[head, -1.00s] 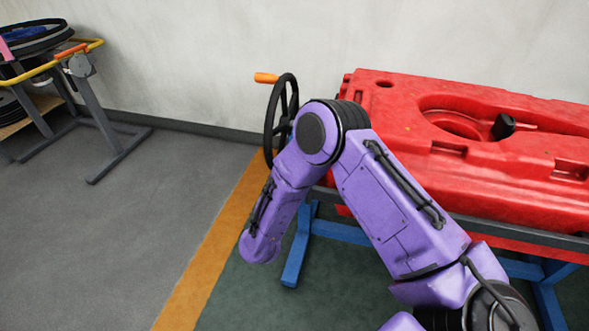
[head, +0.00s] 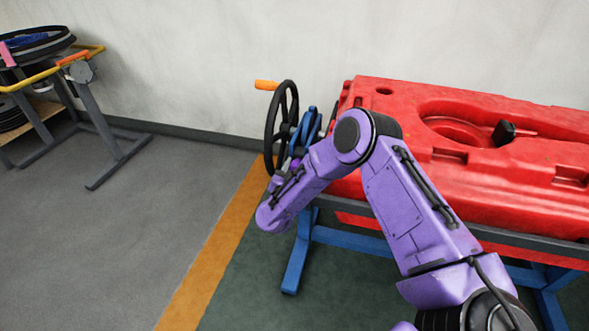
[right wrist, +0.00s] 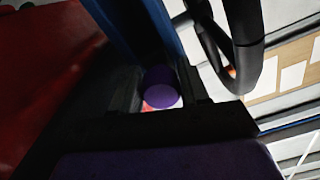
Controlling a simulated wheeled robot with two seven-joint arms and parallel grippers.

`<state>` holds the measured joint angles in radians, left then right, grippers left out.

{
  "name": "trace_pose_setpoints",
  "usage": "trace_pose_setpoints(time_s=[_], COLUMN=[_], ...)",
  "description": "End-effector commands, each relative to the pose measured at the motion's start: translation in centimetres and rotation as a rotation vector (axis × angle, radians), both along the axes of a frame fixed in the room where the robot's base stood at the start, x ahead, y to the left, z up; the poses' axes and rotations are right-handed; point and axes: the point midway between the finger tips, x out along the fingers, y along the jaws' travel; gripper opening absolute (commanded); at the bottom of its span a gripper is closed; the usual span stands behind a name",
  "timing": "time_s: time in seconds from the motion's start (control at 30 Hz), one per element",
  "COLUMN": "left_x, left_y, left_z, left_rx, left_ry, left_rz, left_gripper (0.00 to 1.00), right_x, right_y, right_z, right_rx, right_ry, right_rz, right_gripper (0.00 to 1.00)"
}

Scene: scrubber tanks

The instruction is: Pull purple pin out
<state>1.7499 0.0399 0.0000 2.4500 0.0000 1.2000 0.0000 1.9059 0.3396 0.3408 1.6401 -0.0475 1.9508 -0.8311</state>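The purple pin (right wrist: 160,88) shows its round end in the right wrist view. It lies between the two dark fingers of my right gripper (right wrist: 163,95), with little room on either side. I cannot tell whether the fingers press on it. In the head view the right gripper (head: 284,178) is small and partly hidden by my purple forearm. It is beside the blue bracket (head: 307,128) behind the black handwheel (head: 281,125). A small purple spot (head: 295,162) there seems to be the pin. My left gripper is not in view.
The red tank (head: 470,150) lies on a blue and grey stand (head: 300,250) at the right. The handwheel has an orange handle (head: 266,85). A grey wall is close behind. A grey rack (head: 105,140) stands at the far left. The floor between is clear.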

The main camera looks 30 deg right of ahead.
Motion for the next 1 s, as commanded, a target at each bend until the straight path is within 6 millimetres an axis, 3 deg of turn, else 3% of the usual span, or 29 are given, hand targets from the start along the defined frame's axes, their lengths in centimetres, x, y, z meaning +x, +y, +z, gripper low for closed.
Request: trace_pose_setpoints(time_s=[0.03, 0.1, 0.47, 0.77, 0.8, 0.83, 0.87, 1.0], left_x=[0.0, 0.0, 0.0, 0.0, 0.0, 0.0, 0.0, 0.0], left_y=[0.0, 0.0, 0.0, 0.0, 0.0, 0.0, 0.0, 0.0], left_z=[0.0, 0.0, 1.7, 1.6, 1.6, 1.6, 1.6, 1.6], left_rx=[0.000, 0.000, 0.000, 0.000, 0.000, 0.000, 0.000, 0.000], left_ry=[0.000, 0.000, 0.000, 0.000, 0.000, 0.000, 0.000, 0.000], left_rz=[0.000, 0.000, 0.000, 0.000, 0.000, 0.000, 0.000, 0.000], left_gripper=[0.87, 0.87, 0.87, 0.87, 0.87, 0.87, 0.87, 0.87], right_x=[0.0, 0.0, -2.6, -3.0, -3.0, -3.0, -3.0, -3.0], right_y=[0.0, 0.0, 3.3, 3.6, 3.6, 3.6, 3.6, 3.4], right_z=[0.0, 0.0, 0.2, -0.2, -0.2, -0.2, -0.2, -0.1], right_rx=[0.000, 0.000, 0.000, 0.003, 0.003, 0.003, 0.002, 0.002], right_ry=[0.000, 0.000, 0.002, 0.003, 0.004, 0.004, 0.003, 0.002], right_rz=[0.000, 0.000, 0.006, 0.003, 0.004, 0.004, 0.003, 0.001], right_gripper=[0.14, 0.00, 0.00, 0.00, 0.51, 0.61, 0.66, 0.66])
